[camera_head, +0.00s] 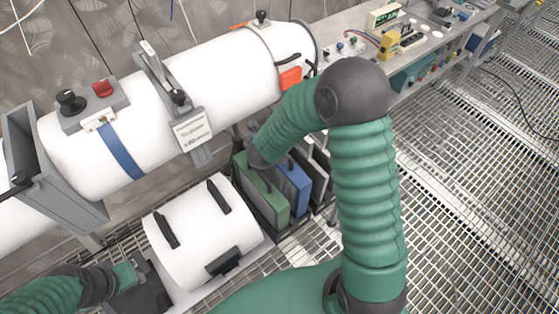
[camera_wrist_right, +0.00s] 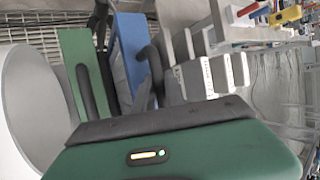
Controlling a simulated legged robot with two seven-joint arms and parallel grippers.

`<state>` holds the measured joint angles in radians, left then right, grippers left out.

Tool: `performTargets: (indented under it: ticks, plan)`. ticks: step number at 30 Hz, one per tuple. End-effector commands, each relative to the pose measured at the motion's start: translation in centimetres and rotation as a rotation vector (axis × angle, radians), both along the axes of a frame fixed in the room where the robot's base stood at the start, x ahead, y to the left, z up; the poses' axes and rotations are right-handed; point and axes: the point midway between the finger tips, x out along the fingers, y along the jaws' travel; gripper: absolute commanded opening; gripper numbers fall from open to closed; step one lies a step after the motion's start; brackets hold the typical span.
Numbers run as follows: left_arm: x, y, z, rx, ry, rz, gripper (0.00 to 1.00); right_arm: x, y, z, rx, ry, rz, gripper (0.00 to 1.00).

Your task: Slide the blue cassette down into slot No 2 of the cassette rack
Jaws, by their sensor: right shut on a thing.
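The blue cassette (camera_head: 293,188) stands on edge to the right of a green cassette (camera_head: 263,199) in the head view. It also shows in the wrist view (camera_wrist_right: 130,48), leaning slightly, with dark parts across its near end. My right gripper (camera_wrist_right: 122,88) is shut on the blue cassette at that end; the exact contact is partly hidden. The rack's grey dividers (camera_wrist_right: 205,78) carry small labels, too blurred to read. I cannot tell how deep the blue cassette sits. My left gripper (camera_head: 135,275) is at lower left, its fingers unclear.
A white cylinder (camera_head: 200,230) with black handles lies left of the cassettes. A large white tube (camera_head: 215,85) runs behind them. A bench (camera_head: 420,45) with instruments stands at upper right. Open grating floor (camera_head: 470,200) lies to the right.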

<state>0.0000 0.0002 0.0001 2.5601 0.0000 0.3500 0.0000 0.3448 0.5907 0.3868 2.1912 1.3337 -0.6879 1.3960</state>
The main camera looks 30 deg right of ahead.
Motion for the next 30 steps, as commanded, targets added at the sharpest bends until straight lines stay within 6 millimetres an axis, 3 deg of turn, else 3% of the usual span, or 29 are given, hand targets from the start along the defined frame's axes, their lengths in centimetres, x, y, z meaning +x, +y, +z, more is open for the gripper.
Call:
performTargets:
  ticks: [8,18,19,23,30]
  plan:
    - [0.0,0.0,-1.2,0.0,0.0,0.0,0.36,0.0,0.0,-4.3,-0.003,0.0,0.001,0.0]
    - [0.0,0.0,-1.3,0.0,0.0,0.0,0.36,0.1,0.0,-4.7,-0.002,-0.003,0.001,0.0]
    - [0.0,0.0,-1.2,0.0,0.0,0.0,0.36,0.0,0.0,-4.7,0.0,-0.001,0.001,0.18]
    - [0.0,0.0,-1.2,0.0,0.0,0.0,0.36,0.0,0.0,-4.7,0.0,-0.001,0.001,0.35]
    - [0.0,0.0,-1.0,0.0,0.0,0.0,0.36,0.0,0.0,-4.6,0.0,0.0,0.001,0.36]
